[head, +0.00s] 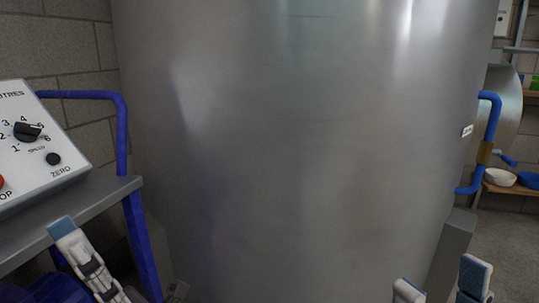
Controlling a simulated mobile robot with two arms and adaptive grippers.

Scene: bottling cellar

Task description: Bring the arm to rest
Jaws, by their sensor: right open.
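My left gripper (82,256) shows at the lower left as a white and grey finger with a blue-grey tip, in front of the grey ledge below the control box. Its other finger cannot be made out clearly, and I see nothing held in it. My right gripper (440,283) is at the bottom right edge, its two fingertips apart with nothing visible between them. Most of both grippers is cut off by the bottom of the picture.
A large steel tank (300,140) fills the middle. A control box (38,145) with a dial stands at left on a grey ledge (95,196) with blue tubing (122,130). At right are a blue pipe (492,115), white bowl (499,178) and blue bowl (529,180).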

